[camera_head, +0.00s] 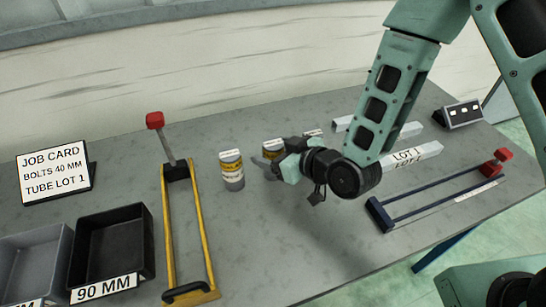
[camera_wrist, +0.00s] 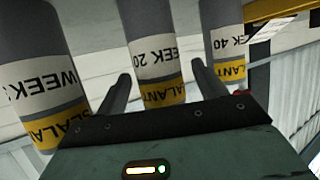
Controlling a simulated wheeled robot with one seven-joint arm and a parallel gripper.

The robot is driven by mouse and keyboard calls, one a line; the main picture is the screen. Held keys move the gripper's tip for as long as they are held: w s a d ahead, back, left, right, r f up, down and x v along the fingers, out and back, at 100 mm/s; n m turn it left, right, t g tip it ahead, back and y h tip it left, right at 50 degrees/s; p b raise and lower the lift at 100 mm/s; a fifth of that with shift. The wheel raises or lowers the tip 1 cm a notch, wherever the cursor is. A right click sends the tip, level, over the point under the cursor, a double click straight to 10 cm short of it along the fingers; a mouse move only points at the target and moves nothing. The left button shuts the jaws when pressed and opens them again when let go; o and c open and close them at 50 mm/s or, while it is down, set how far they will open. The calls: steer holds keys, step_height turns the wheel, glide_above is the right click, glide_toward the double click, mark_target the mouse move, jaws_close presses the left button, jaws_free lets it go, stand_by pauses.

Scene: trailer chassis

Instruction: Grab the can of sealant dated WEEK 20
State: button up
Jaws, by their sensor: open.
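The WEEK 20 sealant can (camera_wrist: 150,50) is a grey cylinder with a white and yellow label. In the wrist view its label is upside down, and it stands between the two open fingers of my gripper (camera_wrist: 160,95), with gaps at both sides. In the head view it seems to be the can (camera_head: 273,146) partly hidden by my gripper (camera_head: 265,167). A WEEK 40 can (camera_wrist: 225,35) stands to its right in the wrist view; it seems to be the can (camera_head: 232,172) at left in the head view. Another can (camera_wrist: 40,85), its week number cut off, is at left.
A yellow clamp frame (camera_head: 171,235) with a red knob stands left of the cans. A black bin (camera_head: 145,240) marked 90 MM and a job card (camera_head: 53,173) are farther left. A blue clamp (camera_head: 440,195) and pale tubes (camera_head: 410,155) lie at right.

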steer(key=shift+x, duration=1.25)
steer(key=c, duration=1.2)
steer(key=shift+r, duration=0.1)
